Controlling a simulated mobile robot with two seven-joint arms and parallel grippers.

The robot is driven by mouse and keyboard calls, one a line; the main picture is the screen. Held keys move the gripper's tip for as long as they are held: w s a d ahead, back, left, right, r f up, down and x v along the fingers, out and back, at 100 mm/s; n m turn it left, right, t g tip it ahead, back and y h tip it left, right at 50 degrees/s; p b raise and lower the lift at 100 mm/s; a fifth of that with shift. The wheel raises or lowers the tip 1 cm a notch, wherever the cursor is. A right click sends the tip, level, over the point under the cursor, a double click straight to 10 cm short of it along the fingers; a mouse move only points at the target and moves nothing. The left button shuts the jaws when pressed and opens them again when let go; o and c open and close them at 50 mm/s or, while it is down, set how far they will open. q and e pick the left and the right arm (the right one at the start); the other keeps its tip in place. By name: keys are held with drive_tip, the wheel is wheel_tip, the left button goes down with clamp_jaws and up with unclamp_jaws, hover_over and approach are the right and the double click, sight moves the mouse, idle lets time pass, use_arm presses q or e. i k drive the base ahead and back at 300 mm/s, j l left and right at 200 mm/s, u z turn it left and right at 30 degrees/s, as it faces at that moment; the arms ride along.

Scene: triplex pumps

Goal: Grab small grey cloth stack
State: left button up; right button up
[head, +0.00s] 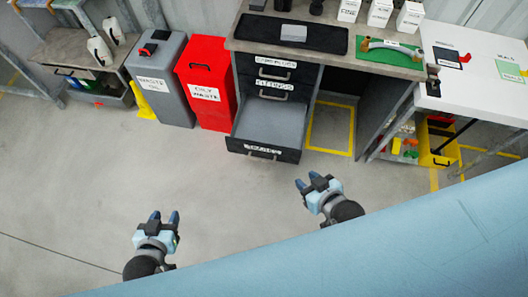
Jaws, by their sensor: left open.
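My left gripper (164,216) is open and empty above the floor at the lower left. My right gripper (306,181) shows two fingertips apart with nothing between them, in front of and to the right of the open drawer.
A red oily waste bin (207,82) and a grey waste oil bin (160,80) stand left of the cabinet. A black mat (292,34) and green mat (389,56) lie on the workbench. A white table (468,62) is at right. The floor before the drawer is clear.

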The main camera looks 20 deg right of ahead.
sight(289, 32)
drive_tip(key=u, duration=0.3)
drive_tip(key=l+u, duration=0.85)
drive_tip(key=k+l+u, duration=0.1)
drive_tip(key=l, duration=0.3)
drive_tip(key=k+l, duration=0.15)
drive_tip(key=l, duration=0.2)
drive_tip(key=k+l+u, duration=0.15)
drive_tip(key=l, duration=0.25)
